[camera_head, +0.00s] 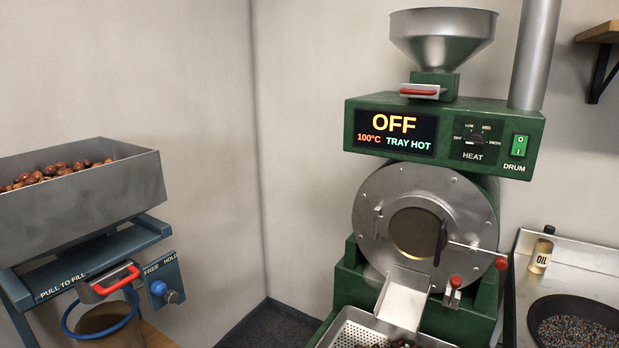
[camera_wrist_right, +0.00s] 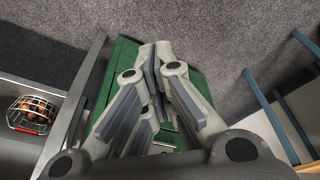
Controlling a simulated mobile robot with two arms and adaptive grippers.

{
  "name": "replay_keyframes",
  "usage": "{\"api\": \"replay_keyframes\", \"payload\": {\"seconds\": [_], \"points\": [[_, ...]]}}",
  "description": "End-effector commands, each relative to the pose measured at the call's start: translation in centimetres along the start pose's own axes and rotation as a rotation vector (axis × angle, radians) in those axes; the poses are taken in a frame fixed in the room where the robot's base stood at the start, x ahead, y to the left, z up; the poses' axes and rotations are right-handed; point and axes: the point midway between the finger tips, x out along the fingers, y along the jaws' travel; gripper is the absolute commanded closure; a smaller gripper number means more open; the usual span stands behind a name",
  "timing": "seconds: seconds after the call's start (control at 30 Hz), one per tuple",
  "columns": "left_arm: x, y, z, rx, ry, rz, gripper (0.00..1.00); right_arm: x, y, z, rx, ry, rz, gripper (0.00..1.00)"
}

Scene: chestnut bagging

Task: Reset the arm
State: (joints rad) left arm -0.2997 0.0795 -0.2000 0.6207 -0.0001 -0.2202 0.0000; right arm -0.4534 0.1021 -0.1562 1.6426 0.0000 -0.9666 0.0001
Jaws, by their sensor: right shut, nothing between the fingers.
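My right gripper (camera_wrist_right: 157,68) shows in the right wrist view, its grey fingers closed together with nothing between them. It hangs above a green surface (camera_wrist_right: 122,62) and the grey speckled floor. Neither gripper shows in the head view, and my left gripper is in no view. The green roaster (camera_head: 445,125) in the head view reads OFF, 100°C and TRAY HOT. Its round drum front (camera_head: 375,215) has a small window, and a chute slopes down to a perforated tray (camera_head: 340,338) holding some dark pieces.
A metal hopper bin (camera_head: 85,210) of chestnuts stands at left on a blue frame. An oil bottle (camera_head: 541,252) and a dark pan (camera_head: 545,303) are at right. A wire basket (camera_wrist_right: 40,103) with chestnuts is at left in the wrist view. Blue bars (camera_wrist_right: 268,105) stand at right there.

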Motion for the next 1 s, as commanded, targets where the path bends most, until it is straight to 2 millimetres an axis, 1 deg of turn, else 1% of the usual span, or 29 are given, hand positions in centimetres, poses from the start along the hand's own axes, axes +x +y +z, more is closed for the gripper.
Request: {"api": "replay_keyframes", "payload": {"seconds": [0.03, 0.1, 0.17, 0.2, 0.27, 0.3, 0.43, 0.5, 0.6, 0.7, 0.8, 1.0], "points": [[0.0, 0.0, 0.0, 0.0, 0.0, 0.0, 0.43, 2.0, -0.1, 1.5, -0.002, -0.018, -0.001, 1.0], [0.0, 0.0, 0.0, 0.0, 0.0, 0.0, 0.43, 4.5, -0.2, 3.5, -0.005, -0.032, -0.003, 1.0], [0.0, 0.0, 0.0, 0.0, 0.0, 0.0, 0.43, 6.3, -0.3, 5.3, -0.007, -0.043, -0.004, 1.0], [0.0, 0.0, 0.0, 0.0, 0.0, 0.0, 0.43, 7.5, -0.4, 6.6, -0.009, -0.051, -0.005, 1.0], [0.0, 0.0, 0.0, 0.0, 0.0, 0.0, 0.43, 9.1, -0.5, 8.6, -0.012, -0.062, -0.006, 1.0], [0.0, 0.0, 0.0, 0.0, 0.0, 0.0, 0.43, 10.0, -0.5, 10.0, -0.014, -0.069, -0.007, 1.0], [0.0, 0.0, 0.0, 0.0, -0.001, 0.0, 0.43, 12.4, -0.6, 14.6, -0.019, -0.092, -0.009, 1.0], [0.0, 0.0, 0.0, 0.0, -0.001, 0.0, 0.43, 13.2, -0.6, 16.8, -0.022, -0.102, -0.01, 1.0], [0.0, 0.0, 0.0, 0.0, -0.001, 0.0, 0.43, 13.9, -0.6, 19.2, -0.025, -0.112, -0.01, 1.0], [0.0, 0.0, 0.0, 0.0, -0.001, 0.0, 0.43, 14.2, -0.6, 20.8, -0.027, -0.118, -0.011, 1.0], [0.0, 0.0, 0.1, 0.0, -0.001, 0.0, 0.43, 14.2, -0.6, 21.5, -0.028, -0.121, -0.011, 1.0], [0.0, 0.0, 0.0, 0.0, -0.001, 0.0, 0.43, 14.2, -0.6, 21.6, -0.028, -0.121, -0.011, 1.0]]}}
